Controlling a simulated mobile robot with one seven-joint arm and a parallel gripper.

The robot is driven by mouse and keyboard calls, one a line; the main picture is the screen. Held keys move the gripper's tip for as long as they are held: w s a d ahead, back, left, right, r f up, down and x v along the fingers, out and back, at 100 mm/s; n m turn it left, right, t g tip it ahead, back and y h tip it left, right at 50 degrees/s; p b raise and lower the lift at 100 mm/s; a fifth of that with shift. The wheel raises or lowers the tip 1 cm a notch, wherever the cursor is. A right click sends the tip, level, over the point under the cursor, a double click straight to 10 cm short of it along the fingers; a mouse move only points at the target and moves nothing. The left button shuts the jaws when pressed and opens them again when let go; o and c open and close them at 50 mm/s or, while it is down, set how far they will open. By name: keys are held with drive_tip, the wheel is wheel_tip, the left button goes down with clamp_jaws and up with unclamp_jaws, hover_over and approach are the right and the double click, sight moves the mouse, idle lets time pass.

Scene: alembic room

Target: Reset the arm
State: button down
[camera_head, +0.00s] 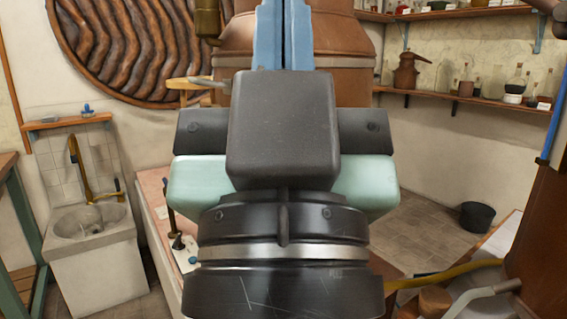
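My gripper (285,30) fills the middle of the view, seen from behind, with its black wrist below and pale green sides. Its two blue fingers point up and away at the top edge. They are side by side with only a thin dark line between them, so the gripper looks shut. Nothing shows held between them. The fingertips are at or past the top edge of the picture.
A large copper vessel (345,35) stands behind the gripper. A sink (92,222) is at the left. A pinkish table (155,200) is partly hidden by my arm. Shelves with bottles (470,100) line the right wall. A black bucket (477,217) stands on open floor.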

wheel_tip(320, 180, up, 24)
drive_tip(key=p, duration=2.1)
drive_tip(key=shift+p, duration=0.3)
drive_tip(key=shift+a, duration=0.1)
